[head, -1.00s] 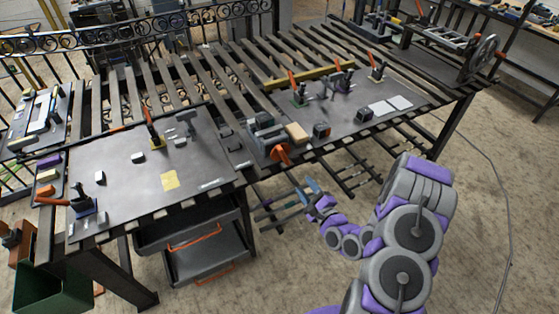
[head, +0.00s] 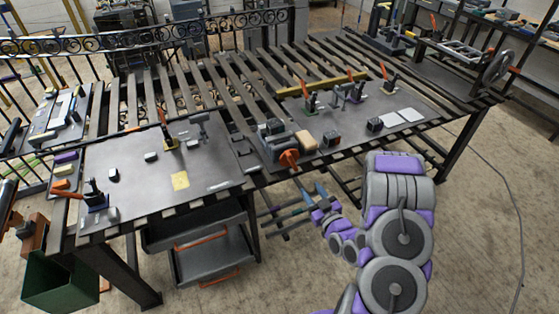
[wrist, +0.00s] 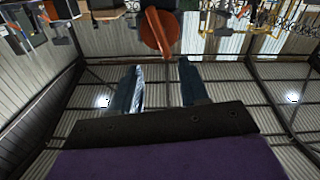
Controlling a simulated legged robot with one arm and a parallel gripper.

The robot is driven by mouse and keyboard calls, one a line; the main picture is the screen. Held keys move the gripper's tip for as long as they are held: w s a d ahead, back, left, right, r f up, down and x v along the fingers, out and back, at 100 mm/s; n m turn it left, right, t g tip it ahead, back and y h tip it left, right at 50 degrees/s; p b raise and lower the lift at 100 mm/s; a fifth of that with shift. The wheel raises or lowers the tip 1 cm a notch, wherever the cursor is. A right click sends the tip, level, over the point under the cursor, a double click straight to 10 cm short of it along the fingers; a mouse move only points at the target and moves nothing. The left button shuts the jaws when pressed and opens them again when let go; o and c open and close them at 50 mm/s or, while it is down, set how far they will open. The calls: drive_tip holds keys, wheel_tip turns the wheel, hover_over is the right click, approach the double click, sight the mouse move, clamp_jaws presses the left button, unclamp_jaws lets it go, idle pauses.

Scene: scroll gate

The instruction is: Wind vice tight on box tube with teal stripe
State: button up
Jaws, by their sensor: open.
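The vice (head: 284,147) sits at the front edge of the slatted table, with an orange handle wheel (head: 289,158) facing my side. The wheel also shows at the top of the wrist view (wrist: 160,32). A dark piece with a greenish top (head: 273,127) sits at the vice; I cannot tell whether it is the box tube, and no teal stripe is clear. My gripper (head: 309,186) is in front of and below the wheel, apart from it. Its two blue fingers (wrist: 161,66) are spread and empty in the wrist view.
A tan block (head: 306,141) is right of the vice, with dark blocks (head: 331,139) further right. Orange-handled clamps (head: 310,101) stand behind on the plate. The floor in front is free.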

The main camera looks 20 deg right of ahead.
drive_tip(key=n, duration=0.2)
drive_tip(key=b, duration=0.3)
approach(293, 164)
drive_tip(key=shift+w, duration=0.55)
drive_tip(key=w, duration=0.4)
drive_tip(key=w+b, duration=0.1)
drive_tip(key=w, duration=0.2)
drive_tip(key=w+b, duration=0.1)
drive_tip(key=w, duration=0.3)
drive_tip(key=shift+w+a, duration=0.3)
drive_tip(key=shift+w, duration=0.05)
clamp_jaws()
